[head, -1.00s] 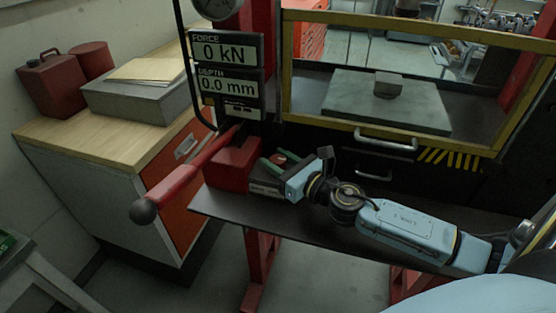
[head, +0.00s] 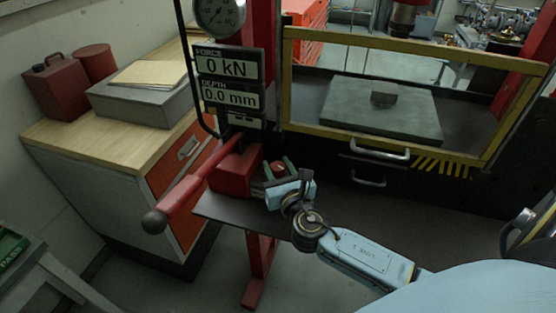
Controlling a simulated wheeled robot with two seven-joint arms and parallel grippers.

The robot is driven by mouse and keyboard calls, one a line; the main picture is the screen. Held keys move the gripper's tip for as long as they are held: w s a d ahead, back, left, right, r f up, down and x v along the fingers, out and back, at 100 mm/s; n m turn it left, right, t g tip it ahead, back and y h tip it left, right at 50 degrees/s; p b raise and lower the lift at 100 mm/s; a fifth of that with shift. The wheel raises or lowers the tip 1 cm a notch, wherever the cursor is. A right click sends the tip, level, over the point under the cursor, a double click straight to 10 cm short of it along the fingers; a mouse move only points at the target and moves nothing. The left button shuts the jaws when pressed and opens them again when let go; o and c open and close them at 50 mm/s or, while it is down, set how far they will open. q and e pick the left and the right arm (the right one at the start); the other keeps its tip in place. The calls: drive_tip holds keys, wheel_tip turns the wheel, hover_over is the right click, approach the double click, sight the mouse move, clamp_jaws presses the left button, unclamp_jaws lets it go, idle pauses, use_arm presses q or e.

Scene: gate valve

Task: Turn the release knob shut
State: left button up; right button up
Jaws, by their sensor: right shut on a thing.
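The red release knob (head: 278,167) sits on the right side of the red pump block (head: 236,172), low at the left of the press. My right gripper (head: 274,172) is at the knob, with its greenish fingers on either side of it. The gripper is shut on the knob, and its light blue body partly hides the lower side. My left gripper is not in view.
A red pump lever (head: 188,196) with a dark ball end sticks out to the front left. The display panel (head: 229,80) reads 0 kN and 0.0 mm. A yellow-framed guard (head: 390,143) stands at the right. A wood-topped cabinet (head: 95,140) is at the left.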

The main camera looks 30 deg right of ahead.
drive_tip(key=m+g+h, duration=0.1)
drive_tip(key=m+h, duration=0.1)
drive_tip(key=m+g+h, duration=0.1)
drive_tip(key=h, duration=0.2)
drive_tip(key=shift+a+m+h+p, duration=0.1)
drive_tip(key=shift+m+h+p, duration=0.2)
drive_tip(key=shift+m+p, duration=0.1)
drive_tip(key=m+g+h, duration=0.4)
drive_tip(key=shift+g+h, duration=0.3)
drive_tip(key=shift+m+g+h, duration=0.3)
drive_tip(key=o, duration=1)
drive_tip(key=shift+c, duration=0.2)
drive_tip(key=b+v, duration=0.2)
drive_tip(key=v, duration=1.1)
drive_tip(key=shift+s, duration=0.15)
